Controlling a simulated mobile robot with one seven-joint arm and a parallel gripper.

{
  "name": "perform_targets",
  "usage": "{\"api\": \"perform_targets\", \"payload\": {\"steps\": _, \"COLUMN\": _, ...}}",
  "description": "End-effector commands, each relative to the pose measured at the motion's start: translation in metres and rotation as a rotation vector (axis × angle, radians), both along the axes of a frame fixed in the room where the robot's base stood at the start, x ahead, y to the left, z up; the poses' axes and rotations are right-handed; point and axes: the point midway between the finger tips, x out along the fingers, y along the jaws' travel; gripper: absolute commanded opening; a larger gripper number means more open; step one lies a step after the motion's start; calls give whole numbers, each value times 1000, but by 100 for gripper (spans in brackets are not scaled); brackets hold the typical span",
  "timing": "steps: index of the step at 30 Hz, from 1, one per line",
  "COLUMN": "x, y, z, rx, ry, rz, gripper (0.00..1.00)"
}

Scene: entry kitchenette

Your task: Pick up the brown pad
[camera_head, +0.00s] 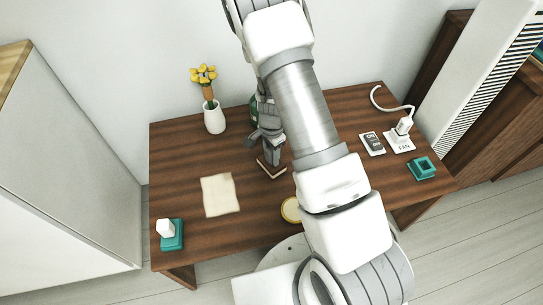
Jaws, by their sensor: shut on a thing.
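The brown pad (266,172) is a small, thin, reddish-brown square with a pale edge, near the middle of the wooden table in the head view. My gripper (271,160) points down over it, and its fingers are shut on the pad. The fingers and my arm hide part of the pad. I cannot tell whether the pad rests on the table or is slightly above it.
On the wooden table (190,158) are a white flower vase (214,120), a cream sheet (220,195), a teal holder (172,241) with a white block, a yellow round object (290,210), a switch plate (372,144), a FAN socket (401,146) and a teal square frame (422,169).

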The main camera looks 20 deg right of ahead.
Motion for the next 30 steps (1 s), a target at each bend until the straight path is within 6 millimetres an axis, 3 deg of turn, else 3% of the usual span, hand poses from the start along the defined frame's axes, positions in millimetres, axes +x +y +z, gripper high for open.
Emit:
{"api": "perform_targets", "payload": {"steps": 7, "x": 1, "y": 0, "z": 42, "rx": -1, "ry": -4, "rz": 1, "gripper": 0}}
{"api": "perform_targets", "payload": {"steps": 18, "x": -43, "y": -72, "z": 87, "rx": 0, "ry": -1, "rz": -7, "gripper": 0}}
{"api": "perform_targets", "payload": {"steps": 24, "x": -56, "y": -94, "z": 101, "rx": 0, "ry": 0, "rz": -3, "gripper": 0}}
{"api": "perform_targets", "payload": {"steps": 30, "x": -60, "y": -100, "z": 104, "rx": 0, "ry": 0, "rz": 0, "gripper": 0}}
